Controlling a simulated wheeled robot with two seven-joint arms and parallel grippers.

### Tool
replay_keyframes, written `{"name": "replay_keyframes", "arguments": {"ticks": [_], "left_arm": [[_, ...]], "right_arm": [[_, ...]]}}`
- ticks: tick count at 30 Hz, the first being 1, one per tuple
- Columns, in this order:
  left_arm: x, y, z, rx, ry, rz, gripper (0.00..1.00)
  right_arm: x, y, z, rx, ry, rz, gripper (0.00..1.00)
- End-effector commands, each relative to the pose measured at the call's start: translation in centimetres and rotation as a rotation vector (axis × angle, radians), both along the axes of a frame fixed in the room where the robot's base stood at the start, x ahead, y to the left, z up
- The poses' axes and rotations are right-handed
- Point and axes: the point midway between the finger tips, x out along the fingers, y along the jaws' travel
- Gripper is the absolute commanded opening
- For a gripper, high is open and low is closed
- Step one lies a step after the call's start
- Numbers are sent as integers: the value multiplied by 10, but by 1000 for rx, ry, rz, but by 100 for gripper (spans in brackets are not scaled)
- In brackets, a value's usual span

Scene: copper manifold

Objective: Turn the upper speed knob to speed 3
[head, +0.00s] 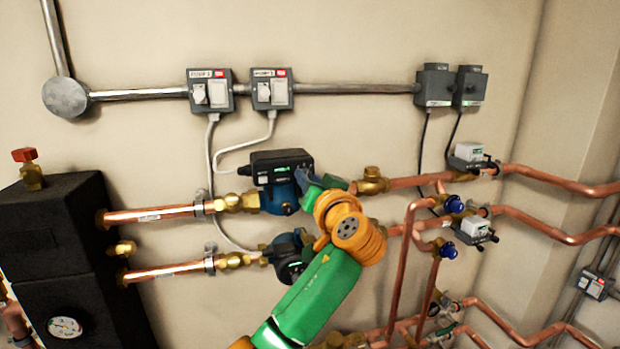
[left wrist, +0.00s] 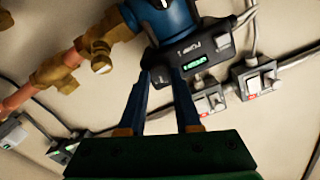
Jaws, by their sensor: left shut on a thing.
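The upper pump has a blue body (head: 278,197) and a black control box (head: 283,160) with a small green-lit display. The control box also shows in the left wrist view (left wrist: 207,46), with its lit display facing me. My left gripper (head: 306,184) reaches this pump from the right. In the left wrist view its two blue fingers (left wrist: 163,75) come close together at the box's edge, shut on the upper speed knob. My right gripper is not in view.
A lower pump (head: 287,257) sits just below, partly behind my left arm. Copper pipes (head: 400,285) run close on the right. Two switch boxes (head: 271,90) are above on the wall, with grey cables hanging down. A black unit (head: 60,245) stands at left.

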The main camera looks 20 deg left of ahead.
Motion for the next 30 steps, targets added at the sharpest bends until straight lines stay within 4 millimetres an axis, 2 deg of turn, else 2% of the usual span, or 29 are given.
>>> {"name": "replay_keyframes", "arguments": {"ticks": [15,30], "left_arm": [[0,0,2,344,234,1,0],[0,0,1,495,333,1,0]], "right_arm": [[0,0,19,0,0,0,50],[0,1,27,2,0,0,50]]}}
